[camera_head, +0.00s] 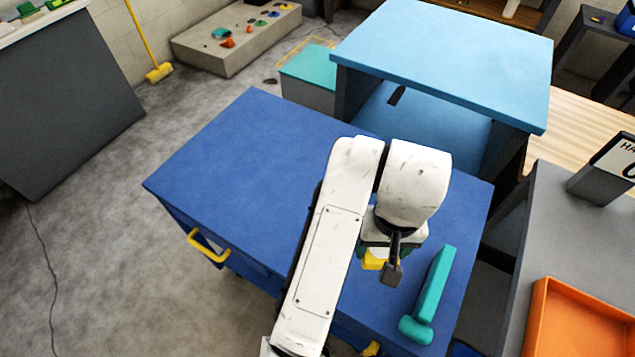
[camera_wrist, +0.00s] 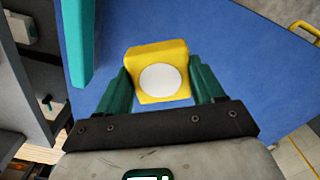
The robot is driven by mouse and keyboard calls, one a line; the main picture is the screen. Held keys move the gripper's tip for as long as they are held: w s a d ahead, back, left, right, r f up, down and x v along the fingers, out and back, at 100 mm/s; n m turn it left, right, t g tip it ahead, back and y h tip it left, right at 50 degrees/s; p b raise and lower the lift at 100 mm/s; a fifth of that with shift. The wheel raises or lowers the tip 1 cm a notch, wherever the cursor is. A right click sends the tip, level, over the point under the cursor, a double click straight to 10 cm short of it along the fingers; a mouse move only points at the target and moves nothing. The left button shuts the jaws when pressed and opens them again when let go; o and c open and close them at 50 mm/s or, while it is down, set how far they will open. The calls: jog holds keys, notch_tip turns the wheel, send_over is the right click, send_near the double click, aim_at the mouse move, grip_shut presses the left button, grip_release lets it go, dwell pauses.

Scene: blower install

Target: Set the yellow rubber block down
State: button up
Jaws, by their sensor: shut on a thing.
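The yellow rubber block (camera_wrist: 157,57) has a white round face and sits between the two green fingers of my gripper (camera_wrist: 163,88) in the wrist view. My gripper is shut on it. In the head view, part of the yellow block (camera_head: 373,261) shows beneath my gripper (camera_head: 380,255), over the right front part of the blue cabinet top (camera_head: 245,150). My wrist hides much of the block there. I cannot tell whether the block touches the blue surface or is held above it.
A teal handled tool (camera_head: 432,290) lies on the blue top, right of my gripper. A light-blue table (camera_head: 450,45) stands behind. An orange tray (camera_head: 580,320) is on the grey surface at right. The left half of the blue top is clear.

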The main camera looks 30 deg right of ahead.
jog(key=s+m, duration=0.1)
jog(key=s, duration=0.3)
jog(key=w+f, duration=0.1)
jog(key=w, duration=0.1)
jog(key=w+f, duration=0.1)
jog(key=w, duration=0.2)
jog(key=w+a, duration=0.1)
jog(key=w, duration=0.1)
jog(key=shift+w+f, duration=0.25)
jog(key=shift+f, duration=0.15)
jog(key=w+f, duration=0.2)
jog(key=w+a+f, duration=0.1)
jog(key=w+f, duration=0.1)
jog(key=shift+w+a+f, duration=0.1)
jog(key=shift+w+f, duration=0.25)
jog(key=shift+f, duration=0.05)
jog(key=shift+w+f, duration=0.35)
jog(key=shift+f, duration=0.1)
jog(key=shift+w+a+f+p, duration=0.15)
jog(key=shift+f+p, duration=0.3)
jog(key=shift+f, duration=1.35)
jog(key=shift+f, duration=0.1)
jog(key=o, duration=1.1)
jog(key=shift+o, duration=0.2)
